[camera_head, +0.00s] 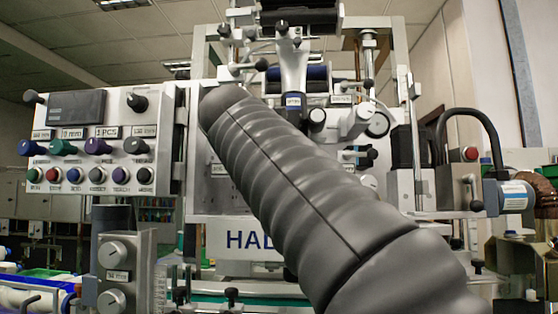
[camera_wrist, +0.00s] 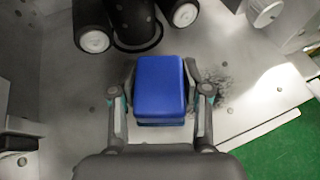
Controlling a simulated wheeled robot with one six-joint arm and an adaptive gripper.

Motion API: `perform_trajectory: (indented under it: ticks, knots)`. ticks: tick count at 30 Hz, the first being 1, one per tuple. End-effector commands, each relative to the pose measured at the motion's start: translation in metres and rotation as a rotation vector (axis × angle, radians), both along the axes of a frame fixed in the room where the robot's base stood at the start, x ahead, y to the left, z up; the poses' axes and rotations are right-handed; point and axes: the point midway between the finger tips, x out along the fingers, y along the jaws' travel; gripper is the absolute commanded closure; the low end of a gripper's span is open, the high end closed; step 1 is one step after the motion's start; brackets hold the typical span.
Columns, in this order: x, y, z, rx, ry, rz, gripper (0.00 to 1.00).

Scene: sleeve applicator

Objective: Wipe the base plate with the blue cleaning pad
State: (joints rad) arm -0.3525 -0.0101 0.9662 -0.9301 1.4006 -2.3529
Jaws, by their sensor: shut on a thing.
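The blue cleaning pad (camera_wrist: 160,88) is a blue block with a darker lower edge, in the middle of the wrist view. My gripper (camera_wrist: 160,95) is shut on it, with one finger against its left side and one against its right side. The grey metal base plate (camera_wrist: 70,130) spreads beneath the pad. A dark speckled patch (camera_wrist: 215,85) shows on the plate just right of the pad. The pad hides the plate under it, and I cannot tell whether it touches the plate. In the head view my arm hides the gripper and pad.
Dark rollers with white ends (camera_wrist: 94,40) stand at the top of the wrist view, close beyond the pad. A white knob (camera_wrist: 265,12) is at upper right. A green surface (camera_wrist: 280,150) lies beyond the plate's edge. The head view shows a control panel (camera_head: 100,145) at left.

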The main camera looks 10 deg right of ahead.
Motion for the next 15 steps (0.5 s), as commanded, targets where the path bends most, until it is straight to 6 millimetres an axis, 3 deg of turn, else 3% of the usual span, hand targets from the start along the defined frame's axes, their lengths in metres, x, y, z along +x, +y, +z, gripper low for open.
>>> perform_trajectory:
  ticks: [15]
  knots:
    - [0.001,-0.007,0.047,-0.001,-0.002,-0.013,0.93]
